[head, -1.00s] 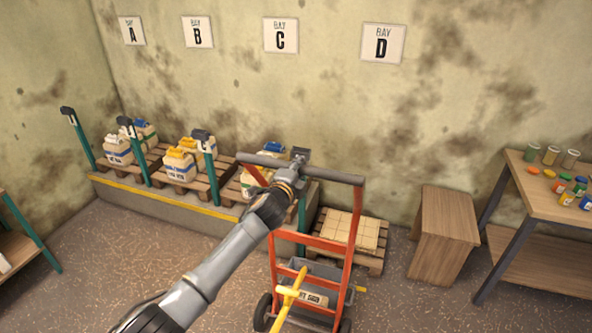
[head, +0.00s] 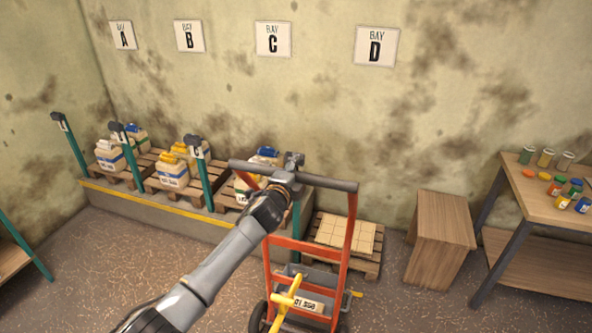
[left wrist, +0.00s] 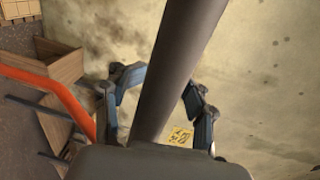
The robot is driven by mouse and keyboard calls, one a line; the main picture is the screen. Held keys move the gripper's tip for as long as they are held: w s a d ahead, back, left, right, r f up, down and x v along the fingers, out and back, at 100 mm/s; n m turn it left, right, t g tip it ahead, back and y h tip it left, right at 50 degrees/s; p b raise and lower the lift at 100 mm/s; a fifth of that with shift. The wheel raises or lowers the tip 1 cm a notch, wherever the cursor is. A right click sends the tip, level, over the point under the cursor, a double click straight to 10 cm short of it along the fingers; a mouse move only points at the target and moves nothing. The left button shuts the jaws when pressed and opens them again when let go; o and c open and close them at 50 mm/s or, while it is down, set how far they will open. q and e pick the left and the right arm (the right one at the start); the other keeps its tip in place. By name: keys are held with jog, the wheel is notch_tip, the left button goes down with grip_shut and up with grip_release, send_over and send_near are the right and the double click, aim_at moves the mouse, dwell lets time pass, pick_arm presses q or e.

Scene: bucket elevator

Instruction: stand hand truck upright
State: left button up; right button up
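The hand truck has a red frame (head: 308,246) with a grey crossbar handle (head: 335,184) on top and dark wheels at the bottom edge of the head view. It looks roughly upright; its exact tilt I cannot tell. My left gripper (head: 290,172) is at the middle of the handle. In the left wrist view the dark bar (left wrist: 178,70) runs between the blue fingers, which curl around it from both sides. Part of the red frame (left wrist: 62,92) shows at left there. The truck's foot is mostly hidden. My right gripper is not in view.
A grey box with a label (head: 305,304) and a yellow bar (head: 287,299) show at the truck's lower frame. Behind are a low pallet with tiles (head: 372,266) and a ledge with containers (head: 150,217). A wooden stool (head: 440,240) and table (head: 560,208) stand right.

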pick_arm(q)
jog(key=v, duration=1.2)
dwell(0.5)
